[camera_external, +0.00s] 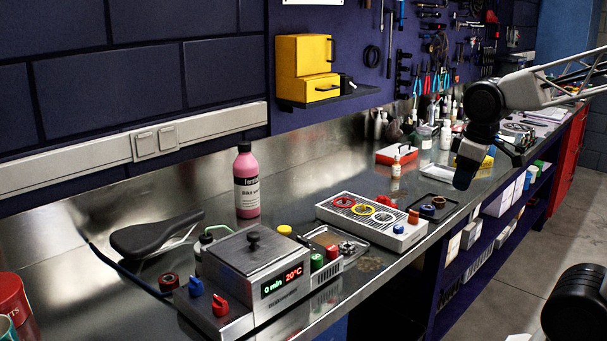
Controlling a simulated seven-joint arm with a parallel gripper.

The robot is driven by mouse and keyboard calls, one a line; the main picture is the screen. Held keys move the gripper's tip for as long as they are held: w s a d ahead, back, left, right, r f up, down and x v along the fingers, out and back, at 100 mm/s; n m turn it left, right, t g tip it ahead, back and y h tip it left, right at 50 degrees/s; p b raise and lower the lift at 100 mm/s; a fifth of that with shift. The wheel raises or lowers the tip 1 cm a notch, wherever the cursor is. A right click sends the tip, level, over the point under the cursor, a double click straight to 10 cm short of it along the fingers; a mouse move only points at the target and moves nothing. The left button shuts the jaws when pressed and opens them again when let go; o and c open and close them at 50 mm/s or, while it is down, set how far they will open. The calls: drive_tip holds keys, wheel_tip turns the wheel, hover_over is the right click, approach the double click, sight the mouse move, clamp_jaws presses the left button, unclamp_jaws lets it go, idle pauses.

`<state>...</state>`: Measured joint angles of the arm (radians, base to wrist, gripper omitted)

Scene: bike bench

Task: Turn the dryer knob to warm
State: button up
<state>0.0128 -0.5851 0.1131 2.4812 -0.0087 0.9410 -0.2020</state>
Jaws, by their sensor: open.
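A white box with a slotted top (365,231) sits mid-bench and carries red, yellow and white rings. A small blue knob (398,229) is on its front right, beside an orange-red round piece (413,216). I take this box for the dryer; its labels are too small to read, so the knob's setting cannot be told. My gripper (491,166) is open and empty, above the bench to the right of the box and apart from it.
A metal unit (246,267) with blue and red knobs and a display reading 0 min 20°C stands at front left. A pink bottle (246,193), a saddle (150,236) and a black tray (432,207) are nearby. Bottles crowd the back right.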

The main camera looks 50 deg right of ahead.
sight(414, 212)
drive_tip(key=w+f+n, duration=0.2)
drive_tip(key=w+n, duration=0.1)
drive_tip(key=w, duration=0.1)
drive_tip(key=w+f+n+g, duration=0.1)
drive_tip(key=w+f+n, duration=0.1)
drive_tip(key=w+n, duration=0.2)
drive_tip(key=w+d+f+n+g, duration=0.1)
drive_tip(key=w+f+n, duration=0.1)
drive_tip(key=w+n, duration=0.2)
drive_tip(key=shift+w+f, duration=0.1)
drive_tip(key=shift+w, duration=0.05)
drive_tip(key=shift+f, duration=3.9)
drive_tip(key=shift+c, duration=0.5)
drive_tip(key=c, duration=0.8)
